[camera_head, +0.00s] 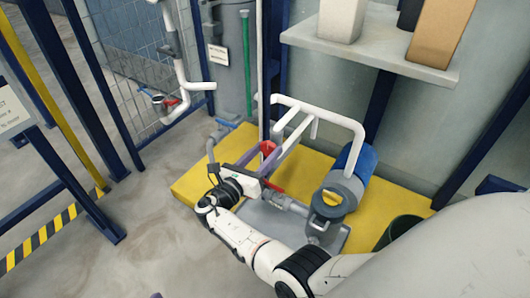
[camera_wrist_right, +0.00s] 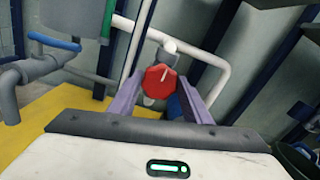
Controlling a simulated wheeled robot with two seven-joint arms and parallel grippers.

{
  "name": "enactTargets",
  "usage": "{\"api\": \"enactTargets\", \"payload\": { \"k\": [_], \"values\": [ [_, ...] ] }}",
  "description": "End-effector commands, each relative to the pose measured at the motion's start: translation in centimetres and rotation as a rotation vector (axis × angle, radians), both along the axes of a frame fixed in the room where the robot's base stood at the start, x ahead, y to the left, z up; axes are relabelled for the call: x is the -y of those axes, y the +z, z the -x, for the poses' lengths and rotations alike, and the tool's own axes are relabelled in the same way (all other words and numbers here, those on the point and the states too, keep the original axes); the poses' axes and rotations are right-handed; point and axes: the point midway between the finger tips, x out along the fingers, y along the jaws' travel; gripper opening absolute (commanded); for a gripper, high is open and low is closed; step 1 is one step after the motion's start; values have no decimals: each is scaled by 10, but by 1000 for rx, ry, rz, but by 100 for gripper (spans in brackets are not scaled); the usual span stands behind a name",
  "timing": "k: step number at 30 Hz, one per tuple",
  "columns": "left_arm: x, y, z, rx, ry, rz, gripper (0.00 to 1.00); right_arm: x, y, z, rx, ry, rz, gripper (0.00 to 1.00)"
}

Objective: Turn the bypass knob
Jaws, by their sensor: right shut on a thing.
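The red bypass knob (camera_wrist_right: 160,81) has a pale pointer line on its face, tilted a little to the right of upright in the right wrist view. It sits on a white pipe. In the head view the knob (camera_head: 267,147) shows small and partly covered, beyond the gripper body. My right gripper (camera_head: 262,156) reaches it from the front, and its two purple fingers stand on either side of the knob, shut on it. The contact points are partly hidden.
White pipes (camera_head: 335,115) rise behind the knob. A grey pump with a blue motor (camera_head: 358,160) stands right of my right gripper on a yellow base (camera_head: 188,188). A red lever (camera_head: 272,187) lies close to the gripper. A shelf (camera_head: 385,60) with boxes hangs above right.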

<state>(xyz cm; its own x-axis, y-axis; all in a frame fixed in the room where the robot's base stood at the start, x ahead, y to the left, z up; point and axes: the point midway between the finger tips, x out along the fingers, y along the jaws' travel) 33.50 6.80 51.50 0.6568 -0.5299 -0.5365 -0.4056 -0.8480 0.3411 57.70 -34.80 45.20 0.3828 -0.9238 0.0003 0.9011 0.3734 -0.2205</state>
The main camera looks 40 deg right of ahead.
Motion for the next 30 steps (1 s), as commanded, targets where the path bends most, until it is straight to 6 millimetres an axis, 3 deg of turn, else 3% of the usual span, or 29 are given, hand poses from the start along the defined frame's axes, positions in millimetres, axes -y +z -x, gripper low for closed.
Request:
{"api": "enactTargets", "payload": {
  "k": [8, 30],
  "values": [
    [0, 0, 0, 1, -1, -1, 31, 0, 0, 1, 156, 0, -65, 22],
    [0, 0, 0, 1, -1, 0, 31, 0, -1, 2, 800, -1, -331, 22]
  ]
}}
